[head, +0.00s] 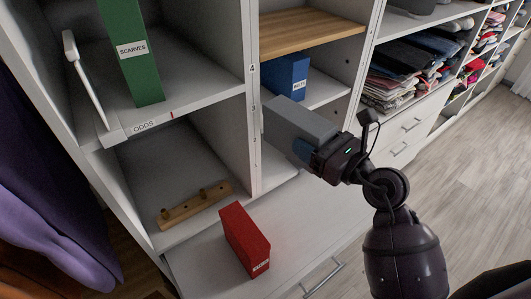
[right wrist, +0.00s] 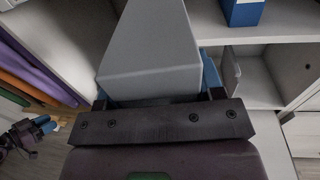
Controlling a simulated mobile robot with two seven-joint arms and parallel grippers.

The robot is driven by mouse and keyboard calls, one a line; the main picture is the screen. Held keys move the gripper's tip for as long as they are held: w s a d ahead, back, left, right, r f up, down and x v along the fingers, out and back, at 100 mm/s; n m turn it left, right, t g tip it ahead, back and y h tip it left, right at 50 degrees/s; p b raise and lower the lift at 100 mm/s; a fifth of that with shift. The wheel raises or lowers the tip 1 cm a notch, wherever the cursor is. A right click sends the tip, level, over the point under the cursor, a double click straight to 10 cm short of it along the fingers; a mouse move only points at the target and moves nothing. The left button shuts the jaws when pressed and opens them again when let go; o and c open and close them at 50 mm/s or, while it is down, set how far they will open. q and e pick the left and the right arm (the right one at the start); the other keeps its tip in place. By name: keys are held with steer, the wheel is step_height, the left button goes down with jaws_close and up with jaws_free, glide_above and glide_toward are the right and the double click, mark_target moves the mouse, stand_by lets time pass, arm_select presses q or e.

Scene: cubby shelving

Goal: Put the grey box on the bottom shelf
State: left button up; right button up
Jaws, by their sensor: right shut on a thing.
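The grey box (head: 300,122) is held by my right gripper (head: 318,152), which is shut on it. The box is in the air in front of the right cubby column, hiding part of it. In the right wrist view the grey box (right wrist: 150,45) fills the space ahead of the fingers. A low compartment floor (head: 275,172) of that column shows below the box. A small blue-tipped gripper at the left edge of the right wrist view (right wrist: 38,127) looks like my left one; its opening is unclear.
A red box (head: 245,240) stands on the white ledge (head: 310,220) below. A blue box (head: 287,75) stands in the compartment behind the grey box. A wooden peg rail (head: 195,204) lies in the lower left cubby. A green box (head: 131,50) labelled SCARVES stands above it.

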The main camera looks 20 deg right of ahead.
steer(key=w+d+f+m+t+h+b, duration=0.1)
steer(key=w+f+b, duration=0.1)
steer(key=f, duration=0.7)
steer(key=w+d+f+m+h+b, duration=0.1)
steer(key=f+b, duration=0.2)
steer(key=f, duration=0.7)
arm_select(q)
step_height(320, 180, down, 9)
steer(key=s+g+b, duration=0.1)
steer(key=b, duration=0.1)
steer(key=shift+s+f, duration=0.15)
steer(key=shift+s, duration=0.25)
arm_select(e)
steer(key=f+x, duration=0.2)
steer(key=x, duration=1.7)
steer(key=shift+f, duration=0.4)
